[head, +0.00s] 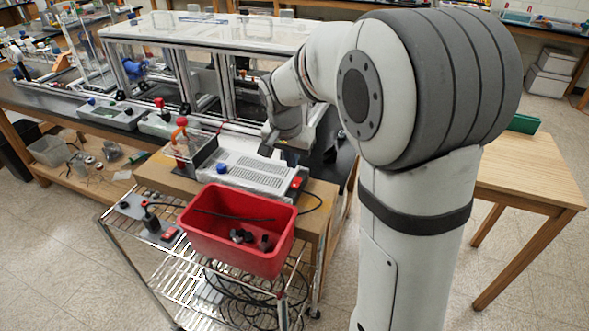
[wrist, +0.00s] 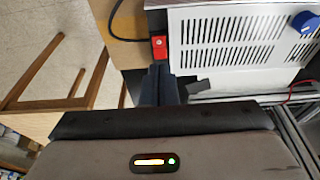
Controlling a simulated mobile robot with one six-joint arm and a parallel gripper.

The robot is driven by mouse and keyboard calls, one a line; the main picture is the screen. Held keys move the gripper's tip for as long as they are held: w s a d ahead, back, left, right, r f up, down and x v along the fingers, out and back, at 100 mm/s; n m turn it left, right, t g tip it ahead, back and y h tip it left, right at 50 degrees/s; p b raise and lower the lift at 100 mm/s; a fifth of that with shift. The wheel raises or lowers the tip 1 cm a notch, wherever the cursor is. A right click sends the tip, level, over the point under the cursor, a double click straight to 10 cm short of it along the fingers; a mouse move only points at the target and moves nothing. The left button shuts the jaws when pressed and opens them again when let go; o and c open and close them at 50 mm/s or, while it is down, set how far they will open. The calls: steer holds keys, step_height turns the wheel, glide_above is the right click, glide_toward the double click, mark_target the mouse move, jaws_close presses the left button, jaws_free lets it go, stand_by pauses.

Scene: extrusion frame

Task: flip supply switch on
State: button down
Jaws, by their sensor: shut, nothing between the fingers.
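The power supply is a pale grey vented box (head: 255,174) on a wooden top, with a blue knob (head: 222,168). Its red switch (head: 296,183) is at the right end in the head view. In the wrist view the supply (wrist: 235,40) fills the upper right, with the red switch (wrist: 159,42) at its left corner and the blue knob (wrist: 305,21) at the far right. My gripper (head: 267,150) is above the supply's far side; its dark fingers (wrist: 158,68) are shut and empty, tips just below the switch in the wrist view. I cannot tell whether they touch it.
A red bin (head: 238,228) holding dark parts stands in front of the supply on a wire cart. The extrusion frame (head: 200,60) rises behind. A black cable runs beside the switch.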

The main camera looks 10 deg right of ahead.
mark_target(297, 178)
steer(key=v, duration=0.6)
steer(key=shift+r, duration=0.3)
steer(key=shift+s+a, duration=0.1)
steer(key=shift+w+d+p, duration=0.4)
steer(key=shift+w+p, duration=0.1)
steer(key=shift+w, duration=0.05)
steer(key=p+x, duration=0.2)
steer(key=x, duration=1.2)
steer(key=shift+w+d, duration=0.15)
steer(key=shift+r, duration=0.1)
